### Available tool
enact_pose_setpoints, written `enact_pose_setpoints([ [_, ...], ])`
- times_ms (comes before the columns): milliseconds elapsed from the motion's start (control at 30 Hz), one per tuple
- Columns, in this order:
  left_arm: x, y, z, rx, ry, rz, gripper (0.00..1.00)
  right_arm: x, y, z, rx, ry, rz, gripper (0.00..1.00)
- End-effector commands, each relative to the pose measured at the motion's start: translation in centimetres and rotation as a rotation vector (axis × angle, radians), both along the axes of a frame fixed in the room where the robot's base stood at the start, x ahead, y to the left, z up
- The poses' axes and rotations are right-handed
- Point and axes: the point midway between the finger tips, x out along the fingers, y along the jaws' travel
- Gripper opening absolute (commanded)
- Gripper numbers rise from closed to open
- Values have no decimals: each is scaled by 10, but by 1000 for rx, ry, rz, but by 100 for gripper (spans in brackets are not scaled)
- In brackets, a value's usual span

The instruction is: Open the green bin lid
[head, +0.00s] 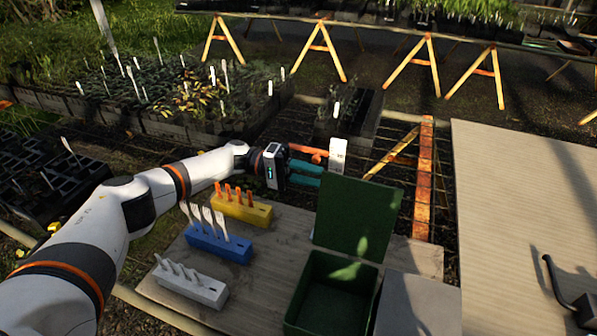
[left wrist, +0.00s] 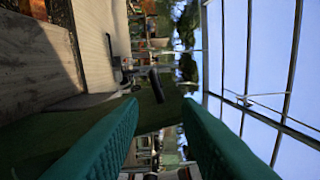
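The green bin (head: 333,295) stands on the wooden board, and its inside shows from above. Its green lid (head: 356,215) stands up steeply at the far side of the bin, so the bin is open. My left gripper (head: 319,175) is at the upper left corner of the lid, with its teal fingers apart. In the left wrist view the fingers (left wrist: 160,108) are spread, with the dark green lid (left wrist: 60,135) beyond and between them. I cannot tell whether they touch it. My right gripper is in neither view.
A black handle (head: 560,285) is on the pale tabletop (head: 525,190). An orange and white item (head: 337,154) is behind the gripper.

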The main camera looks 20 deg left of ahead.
Motion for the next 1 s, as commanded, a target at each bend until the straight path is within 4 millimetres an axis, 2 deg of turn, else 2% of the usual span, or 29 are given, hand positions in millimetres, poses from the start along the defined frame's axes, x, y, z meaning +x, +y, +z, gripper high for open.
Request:
enact_pose_setpoints([
  [1000,1,72,-3,1,-1,2,31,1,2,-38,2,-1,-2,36],
])
